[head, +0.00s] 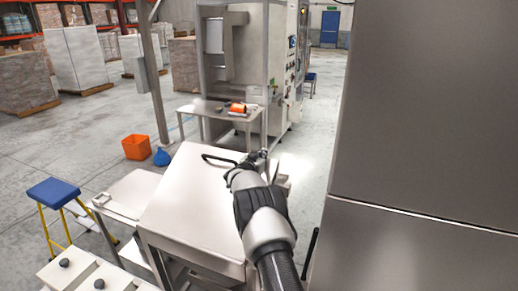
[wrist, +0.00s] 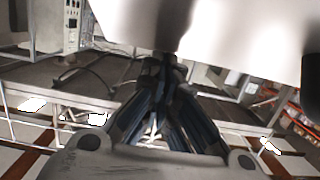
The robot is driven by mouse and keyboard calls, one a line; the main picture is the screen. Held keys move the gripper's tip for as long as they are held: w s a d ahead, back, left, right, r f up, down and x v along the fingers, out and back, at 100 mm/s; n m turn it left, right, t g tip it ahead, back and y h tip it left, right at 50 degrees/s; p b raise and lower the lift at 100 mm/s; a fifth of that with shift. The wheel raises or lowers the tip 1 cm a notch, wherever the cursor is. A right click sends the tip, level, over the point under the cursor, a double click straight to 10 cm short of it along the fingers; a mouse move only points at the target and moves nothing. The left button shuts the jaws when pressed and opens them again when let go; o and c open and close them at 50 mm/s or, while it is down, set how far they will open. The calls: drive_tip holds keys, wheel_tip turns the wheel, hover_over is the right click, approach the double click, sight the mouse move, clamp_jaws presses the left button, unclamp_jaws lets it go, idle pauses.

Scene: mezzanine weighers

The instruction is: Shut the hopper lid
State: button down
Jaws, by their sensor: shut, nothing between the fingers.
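A pale metal panel with a black loop handle (head: 222,158) at its far edge looks like the hopper lid (head: 195,205). It slopes on top of a metal body left of my arm in the head view; I cannot tell how far it stands open. My gripper (head: 262,154) is at the panel's far right corner, beyond the handle, small and partly hidden by my wrist. In the wrist view my gripper (wrist: 165,62) is shut and empty, its fingertips close under a bright metal sheet (wrist: 215,25). I cannot tell whether they touch it.
A large grey metal cabinet (head: 430,120) fills the right side. A small table (head: 215,113) with an orange item stands beyond the panel. A blue-topped stool (head: 53,192), an orange bin (head: 136,147) and a blue bag (head: 161,157) are at left. Open floor lies between.

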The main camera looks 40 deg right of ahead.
drive_tip(key=shift+w+d+f+b, duration=0.25)
drive_tip(key=shift+d+f+b, duration=0.2)
drive_tip(key=shift+f, duration=0.4)
drive_tip(key=shift+w+d+f+b, duration=0.3)
drive_tip(key=shift+f+b, duration=0.2)
drive_tip(key=shift+f, duration=0.3)
drive_tip(key=shift+w+d+f+b, duration=0.25)
drive_tip(key=shift+d+f+b, duration=0.2)
drive_tip(key=shift+f, duration=0.4)
drive_tip(key=shift+a, duration=0.1)
